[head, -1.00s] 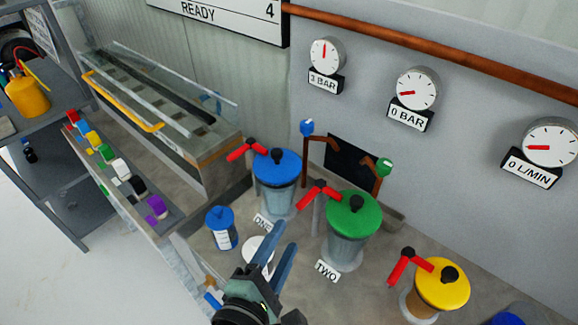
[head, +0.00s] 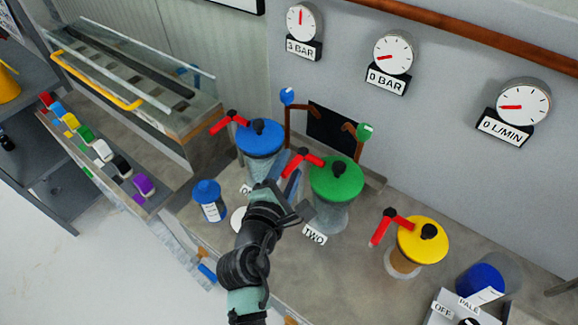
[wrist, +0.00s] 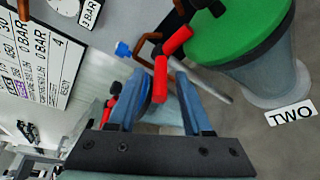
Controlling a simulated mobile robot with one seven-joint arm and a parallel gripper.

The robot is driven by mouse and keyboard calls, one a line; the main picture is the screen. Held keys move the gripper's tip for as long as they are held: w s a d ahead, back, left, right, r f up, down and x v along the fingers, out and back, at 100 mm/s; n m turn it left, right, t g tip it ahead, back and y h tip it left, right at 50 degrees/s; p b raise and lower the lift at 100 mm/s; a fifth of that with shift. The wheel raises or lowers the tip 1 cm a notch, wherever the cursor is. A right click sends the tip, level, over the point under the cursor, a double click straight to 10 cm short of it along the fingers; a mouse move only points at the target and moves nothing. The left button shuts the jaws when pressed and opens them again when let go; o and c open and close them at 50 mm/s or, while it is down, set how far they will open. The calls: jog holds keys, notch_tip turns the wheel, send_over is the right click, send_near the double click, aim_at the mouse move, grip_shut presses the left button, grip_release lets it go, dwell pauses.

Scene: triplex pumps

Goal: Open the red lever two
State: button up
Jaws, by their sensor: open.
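The red lever two (head: 303,161) stands at the left of the green-lidded pump (head: 337,183) marked TWO. It also shows in the wrist view (wrist: 174,44), where its end hangs between my two blue fingers. My gripper (head: 280,172) is open and empty, just left of the lever in the head view. In the wrist view my gripper (wrist: 158,85) has a finger on each side of the lever's end, with gaps; I cannot tell whether they touch. The forearm partly hides the bench below pump two.
The blue-lidded pump (head: 260,140) with its own red lever (head: 228,122) is to the left. The yellow-lidded pump (head: 419,245) with a red lever (head: 389,226) is to the right. A blue-capped bottle (head: 209,203) stands at left. Gauges hang on the wall behind.

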jog(key=shift+w, duration=0.1)
grip_shut()
dwell(1.4)
